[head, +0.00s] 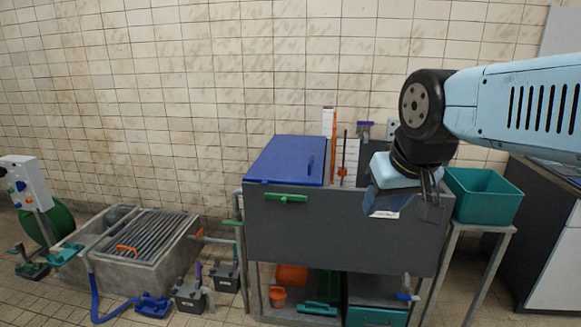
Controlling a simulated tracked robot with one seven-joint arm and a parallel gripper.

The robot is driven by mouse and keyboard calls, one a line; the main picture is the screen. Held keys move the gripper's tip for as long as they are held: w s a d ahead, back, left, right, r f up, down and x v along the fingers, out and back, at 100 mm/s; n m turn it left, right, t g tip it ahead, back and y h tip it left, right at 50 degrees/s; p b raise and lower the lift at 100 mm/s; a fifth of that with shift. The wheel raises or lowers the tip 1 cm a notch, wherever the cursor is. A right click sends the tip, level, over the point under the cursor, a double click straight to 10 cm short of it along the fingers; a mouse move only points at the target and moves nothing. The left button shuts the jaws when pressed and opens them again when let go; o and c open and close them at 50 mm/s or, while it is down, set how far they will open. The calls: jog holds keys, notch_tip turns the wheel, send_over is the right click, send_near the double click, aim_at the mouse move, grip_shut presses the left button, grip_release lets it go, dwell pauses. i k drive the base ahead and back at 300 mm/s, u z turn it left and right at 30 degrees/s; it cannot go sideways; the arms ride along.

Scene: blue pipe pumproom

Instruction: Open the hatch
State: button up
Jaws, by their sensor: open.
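A blue flat lid (287,158), which looks like the hatch, lies closed on the left part of the grey bench's top. A dark blue upright handle (310,165) stands near its right edge. A green handle (286,198) is on the bench's front panel just below the lid. My gripper (403,203) is open and points down over the right part of the bench, well to the right of the lid and apart from it. It hides part of the bench top. Nothing shows between its fingers.
The grey bench (340,235) has upright tools (334,140) standing behind the lid's right side. A teal bin (484,195) sits on a stand at right. A concrete basin (140,250) with a grating is at left. Floor in front of the basin holds small grey boxes (190,296).

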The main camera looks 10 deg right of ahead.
aim_at(294, 160)
jog(key=u, duration=0.15)
jog(key=k, duration=0.5)
jog(key=u, duration=0.75)
jog(key=i, duration=1.2)
jog(key=z, duration=0.6)
jog(key=i, duration=1)
jog(key=z, duration=0.8)
jog(key=k, duration=0.9)
jog(key=z, duration=0.2)
jog(key=i, duration=0.8)
jog(key=u, duration=0.05)
